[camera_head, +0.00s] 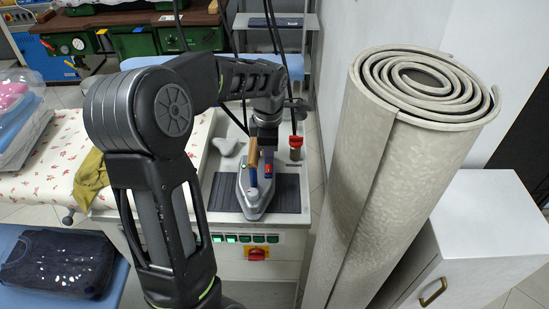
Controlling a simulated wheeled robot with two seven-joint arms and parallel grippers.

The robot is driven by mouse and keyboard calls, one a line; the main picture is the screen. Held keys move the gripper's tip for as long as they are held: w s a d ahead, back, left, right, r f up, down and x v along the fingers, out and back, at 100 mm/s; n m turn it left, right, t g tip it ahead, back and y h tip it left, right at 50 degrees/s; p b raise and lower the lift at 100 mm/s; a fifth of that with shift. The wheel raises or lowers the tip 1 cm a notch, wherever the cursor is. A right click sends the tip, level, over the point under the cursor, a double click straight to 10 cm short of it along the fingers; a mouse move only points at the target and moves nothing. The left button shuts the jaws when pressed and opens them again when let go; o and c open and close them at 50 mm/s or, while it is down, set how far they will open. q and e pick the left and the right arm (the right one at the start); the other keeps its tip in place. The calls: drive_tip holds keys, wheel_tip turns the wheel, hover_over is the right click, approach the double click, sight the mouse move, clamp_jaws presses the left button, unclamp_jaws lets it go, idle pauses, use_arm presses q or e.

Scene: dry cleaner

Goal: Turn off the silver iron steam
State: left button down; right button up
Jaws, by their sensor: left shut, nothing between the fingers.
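The silver iron (256,211) stands on a dark ribbed pad (289,192) on top of the ironing station. It has a wooden handle (253,153) and small blue and red parts near the top. My left arm comes in from the left, and my left gripper (268,158) is right over the iron, beside its handle. The gripper is shut with nothing held. Its fingertips are partly hidden, and I cannot tell whether they touch the iron. My right gripper is out of view.
The station front has several green switches (245,238) and a red-and-yellow knob (257,254). A tall rolled grey sheet (383,190) stands close on the right, beside a white cabinet (480,235). A floral ironing board (50,163) with an olive cloth (93,180) lies left. Cables hang above the iron.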

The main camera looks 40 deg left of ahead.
use_arm(q)
drive_tip(key=shift+d+r+b, duration=0.2)
drive_tip(key=shift+r+b, duration=0.1)
drive_tip(key=shift+r, duration=0.3)
drive_tip(key=shift+d+r+b, duration=0.2)
drive_tip(key=shift+r+b, duration=0.05)
drive_tip(key=shift+r, duration=0.35)
wheel_tip(320, 180, up, 8)
drive_tip(key=shift+s+r+b, duration=0.15)
drive_tip(key=shift+s+b, duration=0.2)
drive_tip(key=shift+s, duration=0.05)
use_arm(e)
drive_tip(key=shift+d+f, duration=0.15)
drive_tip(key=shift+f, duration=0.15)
